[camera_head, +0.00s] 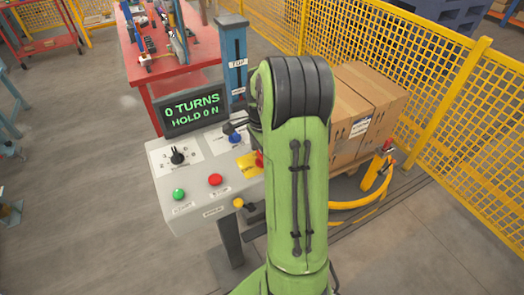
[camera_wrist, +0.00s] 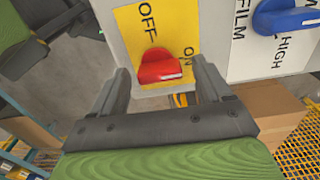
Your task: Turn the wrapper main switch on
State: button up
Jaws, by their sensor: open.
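The main switch is a red handle (camera_wrist: 160,68) on a yellow plate (camera_wrist: 138,22) marked OFF and ON. In the wrist view OFF is printed above the handle and ON to its right. I cannot tell for certain which mark the handle points to. My gripper (camera_wrist: 160,75) is open, with one finger on each side of the red handle; whether either touches it is unclear. In the head view the yellow plate (camera_head: 246,164) and red handle (camera_head: 259,158) show at the panel's right edge, partly hidden by my arm, which hides most of my gripper.
The grey control panel (camera_head: 200,205) has a black selector (camera_head: 178,155), a green button (camera_head: 178,194), a red button (camera_head: 215,179) and a blue knob (camera_wrist: 290,20) close beside the switch. A display (camera_head: 193,110) reads "0 TURNS HOLD 0 N". Boxes (camera_head: 365,100) stand behind my arm.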

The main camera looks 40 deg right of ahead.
notch_tip(320, 180, up, 16)
jog(key=p, duration=0.3)
jog(key=shift+f, duration=0.15)
